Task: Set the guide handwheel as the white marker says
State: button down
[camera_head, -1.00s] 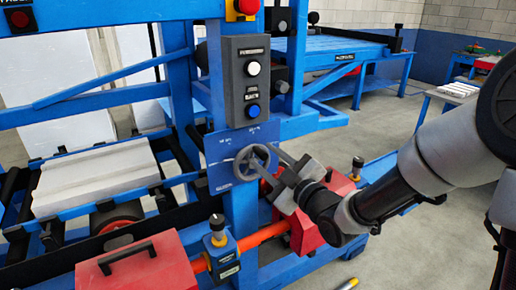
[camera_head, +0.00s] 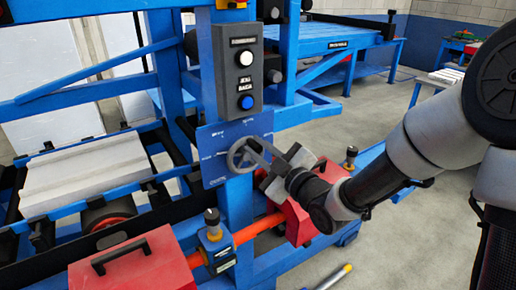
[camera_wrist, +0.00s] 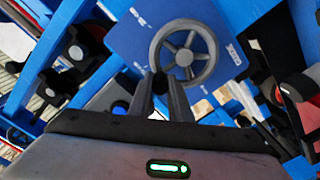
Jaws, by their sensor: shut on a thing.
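The guide handwheel (camera_head: 234,163) is a grey spoked wheel on a blue plate (camera_head: 213,176) on the blue machine post. It also shows in the wrist view (camera_wrist: 204,41), above and right of my fingertips. My gripper (camera_head: 249,148) reaches in from the right, its fingers shut on the wheel's rim. In the wrist view my gripper (camera_wrist: 169,78) meets the lower left of the rim. Small white marks and lettering (camera_wrist: 140,20) lie on the plate around the wheel. They are too small to read, and I cannot tell which is the set mark.
A grey button box (camera_head: 238,72) with a white and a blue button is above the wheel. Red boxes (camera_head: 135,268) and an orange bar (camera_head: 256,227) are below. A pale block (camera_head: 85,172) lies on the rollers at left. Open floor (camera_head: 390,225) is at right.

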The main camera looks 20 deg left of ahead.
jog(key=shift+w+d+m, duration=0.1)
jog(key=shift+m, duration=0.2)
jog(key=w+d+f+m+p, duration=0.1)
jog(key=f+m, duration=0.5)
jog(key=m, duration=1.3)
jog(key=shift+w+d+f+p, duration=0.2)
jog(key=shift+w+d+p, duration=0.2)
jog(key=shift+w+d, duration=0.65)
jog(key=shift+a+m, duration=0.15)
jog(key=shift+m, duration=0.15)
jog(key=c, duration=1.6)
grip_release()
jog(key=shift+c, duration=0.2)
